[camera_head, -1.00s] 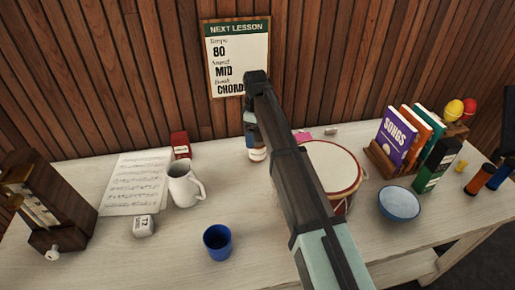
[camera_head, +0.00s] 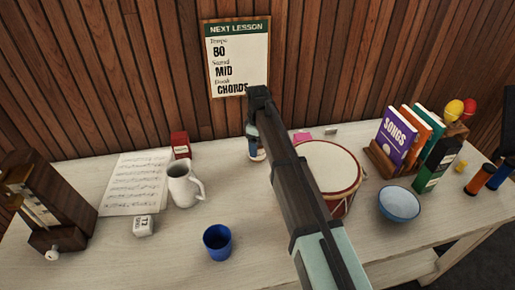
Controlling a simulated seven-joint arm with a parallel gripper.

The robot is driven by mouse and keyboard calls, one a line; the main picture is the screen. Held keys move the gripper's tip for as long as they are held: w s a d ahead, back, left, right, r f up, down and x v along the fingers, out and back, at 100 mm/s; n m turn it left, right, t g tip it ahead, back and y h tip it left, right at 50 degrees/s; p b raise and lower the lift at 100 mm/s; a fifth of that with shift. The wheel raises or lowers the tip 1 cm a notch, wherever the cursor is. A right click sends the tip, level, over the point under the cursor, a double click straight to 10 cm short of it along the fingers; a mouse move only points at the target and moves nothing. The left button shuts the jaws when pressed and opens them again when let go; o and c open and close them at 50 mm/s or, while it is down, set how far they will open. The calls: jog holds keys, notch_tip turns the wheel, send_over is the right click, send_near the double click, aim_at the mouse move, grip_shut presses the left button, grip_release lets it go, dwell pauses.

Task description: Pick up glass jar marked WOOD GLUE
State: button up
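A small jar (camera_head: 257,155) with a pale lower part stands near the back of the table, left of the drum. It is mostly hidden behind my arm, and no WOOD GLUE lettering is readable on it. My gripper (camera_head: 251,131) points down at the jar's upper part, with my arm reaching in from the front right. The fingers are small and largely covered by my arm, so I cannot tell whether they are open, shut or touching the jar.
The drum (camera_head: 333,167) stands close on the right, with a pink block (camera_head: 302,136) behind it. A white mug (camera_head: 183,186), red box (camera_head: 181,145), blue cup (camera_head: 217,242) and white dice-like block (camera_head: 144,225) are left. A bowl (camera_head: 399,204) is right.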

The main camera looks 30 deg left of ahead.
jog(key=c, duration=0.9)
